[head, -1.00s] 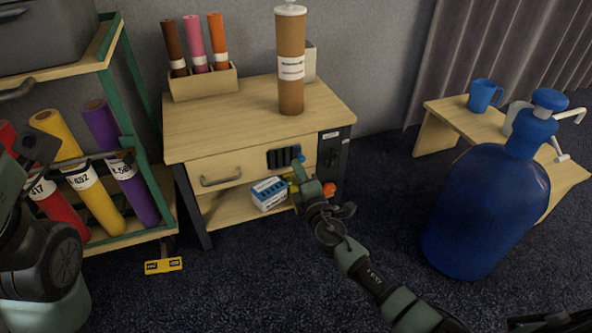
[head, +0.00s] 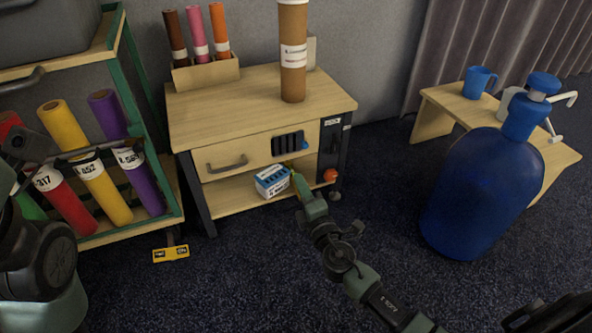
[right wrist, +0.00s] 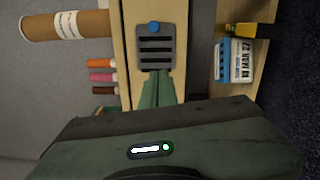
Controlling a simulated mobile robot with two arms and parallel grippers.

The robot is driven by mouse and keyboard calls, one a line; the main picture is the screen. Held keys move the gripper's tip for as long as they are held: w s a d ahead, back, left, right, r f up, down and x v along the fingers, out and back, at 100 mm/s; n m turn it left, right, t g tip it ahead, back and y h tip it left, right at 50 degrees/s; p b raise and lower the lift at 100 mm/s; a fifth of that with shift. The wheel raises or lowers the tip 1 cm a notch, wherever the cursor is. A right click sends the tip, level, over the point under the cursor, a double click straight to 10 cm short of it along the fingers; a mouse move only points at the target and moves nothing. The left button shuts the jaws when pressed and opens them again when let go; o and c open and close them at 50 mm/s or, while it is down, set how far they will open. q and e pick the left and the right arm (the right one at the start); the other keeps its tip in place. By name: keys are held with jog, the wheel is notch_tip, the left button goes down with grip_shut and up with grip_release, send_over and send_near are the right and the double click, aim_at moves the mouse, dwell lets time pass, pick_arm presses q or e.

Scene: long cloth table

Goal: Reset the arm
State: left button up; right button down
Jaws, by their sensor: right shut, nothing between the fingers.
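My right gripper (head: 294,171) reaches up from the bottom right in the head view. It is in front of the wooden workbench (head: 240,105), just below the dark slotted panel (head: 288,144) on its front. Its fingers are together and empty. In the right wrist view the closed fingertips (right wrist: 158,76) point at the slotted panel (right wrist: 155,48), which has a blue knob; I cannot tell whether they touch.
A blue-and-white box (head: 272,181) sits on the bench's lower shelf, close to my right gripper. A cart with coloured rolls (head: 98,185) stands left. A large blue pump bottle (head: 482,190) stands right. Dark carpet between bench and bottle is clear.

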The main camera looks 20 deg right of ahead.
jog(key=shift+s, duration=0.75)
